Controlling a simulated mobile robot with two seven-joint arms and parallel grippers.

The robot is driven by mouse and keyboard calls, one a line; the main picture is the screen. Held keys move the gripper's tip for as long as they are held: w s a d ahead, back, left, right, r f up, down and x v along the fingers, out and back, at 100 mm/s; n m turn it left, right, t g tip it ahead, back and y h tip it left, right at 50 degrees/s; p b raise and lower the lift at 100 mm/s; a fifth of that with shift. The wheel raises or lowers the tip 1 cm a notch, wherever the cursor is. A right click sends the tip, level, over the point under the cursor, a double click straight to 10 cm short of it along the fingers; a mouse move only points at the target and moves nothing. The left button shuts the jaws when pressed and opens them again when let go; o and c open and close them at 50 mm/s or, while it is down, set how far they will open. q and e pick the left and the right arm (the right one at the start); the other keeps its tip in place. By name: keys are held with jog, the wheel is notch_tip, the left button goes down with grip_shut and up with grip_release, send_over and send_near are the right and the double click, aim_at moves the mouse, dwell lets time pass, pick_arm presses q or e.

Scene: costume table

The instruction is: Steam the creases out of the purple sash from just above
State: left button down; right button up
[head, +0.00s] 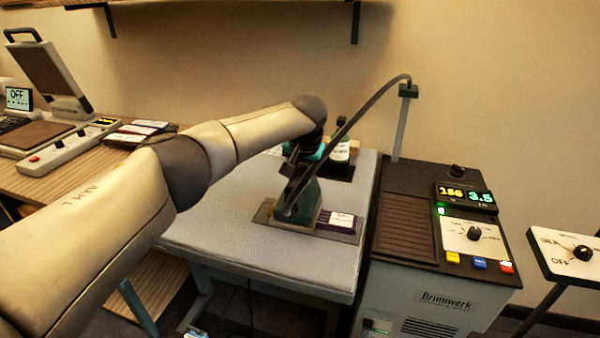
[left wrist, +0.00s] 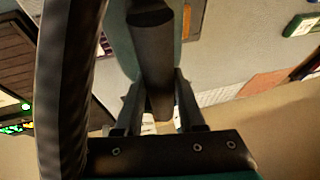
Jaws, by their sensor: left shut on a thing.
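The dark green steam iron (head: 300,200) is over the left part of a flat dark pad on the padded table (head: 215,225). The purple sash (head: 322,217) shows as a strip with a white label at the right of the iron; its rest is hidden behind the iron. Whether the iron touches it or hangs slightly above cannot be told. My left gripper (head: 300,158) is shut on the iron's handle from above. In the left wrist view, the dark round handle (left wrist: 155,75) lies between the fingers (left wrist: 158,112). My right gripper is not in view.
A black hose (head: 355,115) runs from the iron to a post by the steam station (head: 435,290), whose display reads about 156 and 3.5. A heat press (head: 60,135) and labelled packets (head: 140,132) are at left.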

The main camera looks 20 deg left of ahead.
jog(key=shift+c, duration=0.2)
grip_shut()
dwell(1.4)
